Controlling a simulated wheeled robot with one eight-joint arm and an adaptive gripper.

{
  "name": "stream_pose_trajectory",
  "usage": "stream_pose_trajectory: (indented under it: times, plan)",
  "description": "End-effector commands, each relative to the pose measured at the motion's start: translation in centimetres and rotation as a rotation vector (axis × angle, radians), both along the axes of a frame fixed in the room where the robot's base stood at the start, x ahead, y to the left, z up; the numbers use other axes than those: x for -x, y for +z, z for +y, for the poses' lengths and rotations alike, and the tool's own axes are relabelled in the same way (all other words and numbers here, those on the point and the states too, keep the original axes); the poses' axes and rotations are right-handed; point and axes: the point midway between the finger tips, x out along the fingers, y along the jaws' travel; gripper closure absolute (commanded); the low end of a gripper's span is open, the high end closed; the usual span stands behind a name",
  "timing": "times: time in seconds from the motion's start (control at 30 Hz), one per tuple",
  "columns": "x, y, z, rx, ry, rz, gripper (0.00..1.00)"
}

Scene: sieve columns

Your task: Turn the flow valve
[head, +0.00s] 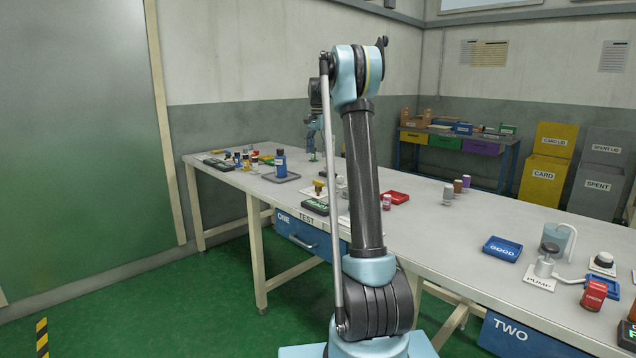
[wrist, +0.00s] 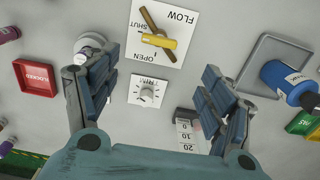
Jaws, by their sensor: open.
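The flow valve (wrist: 160,42) is a yellow lever on a white plate marked FLOW, SHUT and OPEN, which reads upside down in the wrist view. The yellow lever lies roughly crosswise in the picture, with a brown bar slanting up-left from it. A yellow-topped piece (head: 319,184) near the table's front edge in the head view looks like the same valve. My gripper (wrist: 158,68) is open and empty, its fingers apart, with the valve ahead and between their lines. It hangs above the table in the head view (head: 314,155), apart from the valve.
A white-capped knob (wrist: 92,45) is close by the left finger. A red tray (wrist: 36,78) lies left; a blue bottle (wrist: 290,82) on a grey tray (wrist: 250,85) lies right. A scaled block (wrist: 187,128) is near the right finger.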

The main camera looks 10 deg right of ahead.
Motion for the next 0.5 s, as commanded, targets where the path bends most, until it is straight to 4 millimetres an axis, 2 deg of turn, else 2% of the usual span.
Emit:
stream_pose_trajectory:
  times: [0.5]
  plan:
    - [0.0, -9.1, 0.0, 0.0, 0.001, 0.0, 0.25]
